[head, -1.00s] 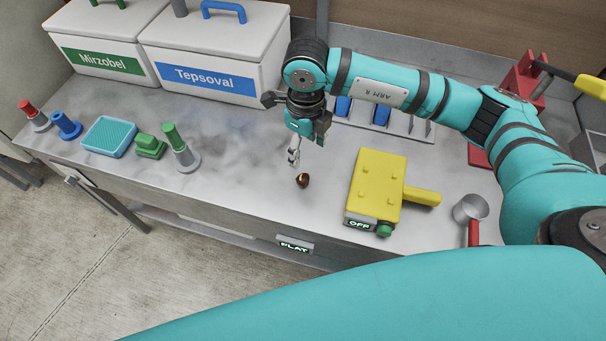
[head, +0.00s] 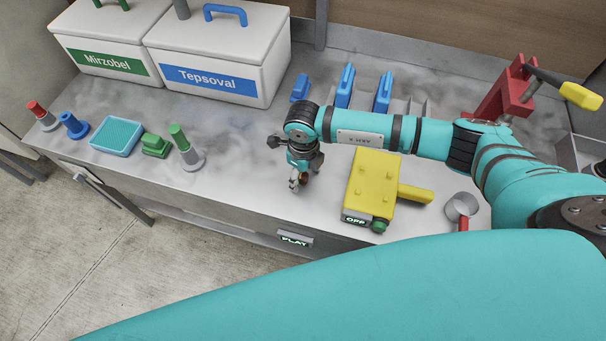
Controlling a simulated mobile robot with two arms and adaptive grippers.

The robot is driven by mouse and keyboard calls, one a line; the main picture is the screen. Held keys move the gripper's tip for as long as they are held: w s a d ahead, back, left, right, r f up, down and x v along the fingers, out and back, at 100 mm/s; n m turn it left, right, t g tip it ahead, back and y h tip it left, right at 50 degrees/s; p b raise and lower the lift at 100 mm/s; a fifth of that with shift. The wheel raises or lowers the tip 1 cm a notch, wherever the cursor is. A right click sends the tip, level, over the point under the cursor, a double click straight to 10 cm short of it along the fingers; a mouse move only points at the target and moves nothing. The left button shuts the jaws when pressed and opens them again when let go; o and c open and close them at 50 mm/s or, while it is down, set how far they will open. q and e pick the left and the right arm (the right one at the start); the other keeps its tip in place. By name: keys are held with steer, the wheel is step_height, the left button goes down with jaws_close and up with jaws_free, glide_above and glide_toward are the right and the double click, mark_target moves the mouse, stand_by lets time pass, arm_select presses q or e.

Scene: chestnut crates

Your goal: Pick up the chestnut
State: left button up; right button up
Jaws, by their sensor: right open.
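The chestnut (head: 306,180) is a small dark brown thing on the grey bench near its front edge, mostly hidden by my right gripper in the head view. My right gripper (head: 296,185) is open, with its fingers pointing down right at the chestnut. I cannot tell whether the fingers touch it or stand around it. My left gripper is not in view.
A yellow box (head: 371,190) with a handle and an OFF label stands close on the right. A metal scoop (head: 462,206) lies further right. Blue pieces stand in a rack behind the arm. White bins labelled Mirzobel (head: 108,64) and Tepsoval (head: 212,77) stand back left.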

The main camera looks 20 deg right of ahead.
steer(key=c, duration=0.9)
